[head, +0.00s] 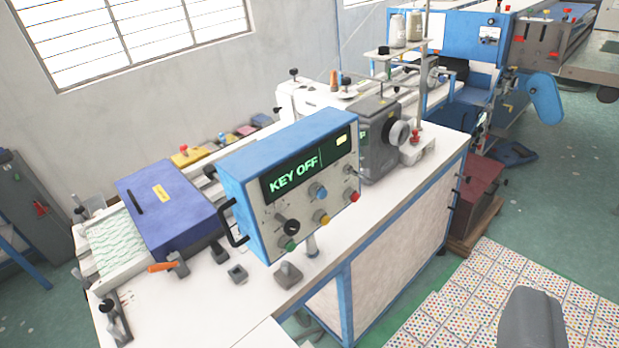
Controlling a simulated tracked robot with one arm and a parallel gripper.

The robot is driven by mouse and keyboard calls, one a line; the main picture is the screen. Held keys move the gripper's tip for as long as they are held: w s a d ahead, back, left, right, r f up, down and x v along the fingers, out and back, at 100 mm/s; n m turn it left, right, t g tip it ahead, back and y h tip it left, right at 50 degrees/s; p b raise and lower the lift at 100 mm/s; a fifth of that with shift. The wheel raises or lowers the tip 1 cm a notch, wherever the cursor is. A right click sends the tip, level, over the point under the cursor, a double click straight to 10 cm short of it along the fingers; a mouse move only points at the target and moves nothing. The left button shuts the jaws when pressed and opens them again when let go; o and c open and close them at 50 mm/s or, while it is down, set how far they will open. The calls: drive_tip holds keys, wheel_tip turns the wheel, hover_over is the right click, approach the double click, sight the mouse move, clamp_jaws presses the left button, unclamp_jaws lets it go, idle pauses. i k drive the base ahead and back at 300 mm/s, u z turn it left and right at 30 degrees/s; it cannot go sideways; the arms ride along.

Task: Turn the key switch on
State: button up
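A blue control box (291,182) stands on the white sewing bench. Its dark display (296,173) reads "KEY OFF" in green letters. On its grey face, a black knob (290,227) at the lower left looks like the key switch; its exact turn is too small to tell. A blue knob (319,191), a green button (289,243), a yellow button (321,216) and a red button (353,197) also sit on this face. No gripper fingers show. A grey rounded shape at the lower right edge may be part of my arm.
The white bench (190,305) carries a purple-blue block (172,208) and a grey sewing head (376,137). A black handle (230,222) juts from the box's left side. Patterned mats (460,310) lie on the green floor at right.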

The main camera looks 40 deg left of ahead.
sight(347, 169)
drive_tip(key=u, duration=0.2)
drive_tip(key=i, duration=1)
drive_tip(key=z, duration=0.1)
